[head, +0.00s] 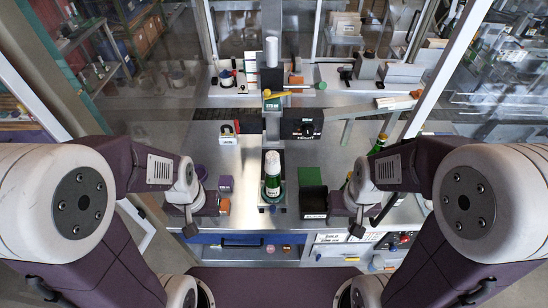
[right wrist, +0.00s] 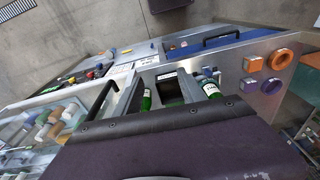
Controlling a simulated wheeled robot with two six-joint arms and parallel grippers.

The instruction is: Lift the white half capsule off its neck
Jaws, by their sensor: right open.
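A green bottle (head: 272,189) stands upright in the machine at the middle of the bench, with a white half capsule (head: 272,163) over its neck. A green bottle with a white top (right wrist: 211,88) in the right wrist view looks like the same one, but I cannot be sure. My left gripper (head: 189,228) hangs to the left of the bottle, apart from it; its fingers are too small to judge. My right gripper (head: 357,228) is open to the right of the bottle, apart from it and empty as far as I see.
The machine's black control block (head: 302,129) is behind. Another green bottle (head: 380,143) leans at the right. A blue drawer (head: 230,240) is at the front.

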